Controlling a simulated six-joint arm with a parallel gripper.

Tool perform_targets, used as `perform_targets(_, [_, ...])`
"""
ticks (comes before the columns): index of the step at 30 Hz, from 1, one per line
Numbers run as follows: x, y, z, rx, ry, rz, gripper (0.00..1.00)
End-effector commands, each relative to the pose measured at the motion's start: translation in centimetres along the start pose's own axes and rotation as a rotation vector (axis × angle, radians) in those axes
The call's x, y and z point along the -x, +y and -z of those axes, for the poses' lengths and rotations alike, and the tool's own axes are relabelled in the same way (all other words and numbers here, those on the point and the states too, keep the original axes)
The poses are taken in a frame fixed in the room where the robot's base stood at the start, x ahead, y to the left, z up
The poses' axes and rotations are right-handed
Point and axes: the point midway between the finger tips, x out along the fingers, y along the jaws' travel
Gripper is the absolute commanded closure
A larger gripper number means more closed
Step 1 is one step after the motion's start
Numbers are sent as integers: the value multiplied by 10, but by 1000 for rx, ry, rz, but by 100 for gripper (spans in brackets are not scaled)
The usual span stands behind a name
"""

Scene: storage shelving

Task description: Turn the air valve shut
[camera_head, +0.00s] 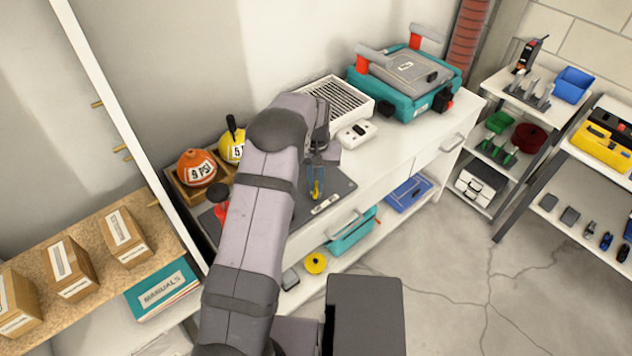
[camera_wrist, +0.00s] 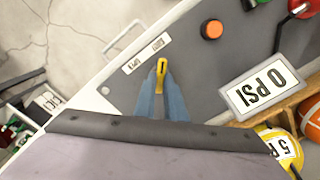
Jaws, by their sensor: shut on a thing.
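The air valve appears to be the small yellow handle (camera_wrist: 162,69) on a dark grey panel (camera_wrist: 185,40). My gripper (camera_wrist: 162,84) has two blue-grey fingers closed on this handle in the wrist view. In the head view, the handle (camera_head: 317,191) shows just below the fingertips of my gripper (camera_head: 316,182). A white label plate (camera_wrist: 146,53) lies flat on the panel beside the handle. A sign reading "0 PSI" (camera_wrist: 262,88) stands near the panel's edge. The lower part of the valve is hidden by the handle and fingers.
An orange button (camera_wrist: 212,29) sits on the panel. Orange (camera_head: 196,168) and yellow (camera_head: 232,148) PSI-marked balls sit in a wooden holder at the left. A white vented box (camera_head: 338,100) and teal case (camera_head: 405,85) stand behind on the white bench. Shelves (camera_head: 515,130) stand at right.

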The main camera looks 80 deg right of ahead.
Motion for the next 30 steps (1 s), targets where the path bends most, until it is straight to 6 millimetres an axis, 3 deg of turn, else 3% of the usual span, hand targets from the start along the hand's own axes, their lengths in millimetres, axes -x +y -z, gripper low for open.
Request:
perform_targets(1, [2, 0, 1, -4, 5, 1, 88])
perform_targets(3, [2, 0, 1, -3, 5, 1, 71])
perform_targets(16, [6, 0, 1, -1, 3, 0, 71])
perform_targets(30, [64, 0, 2, -2, 6, 0, 71])
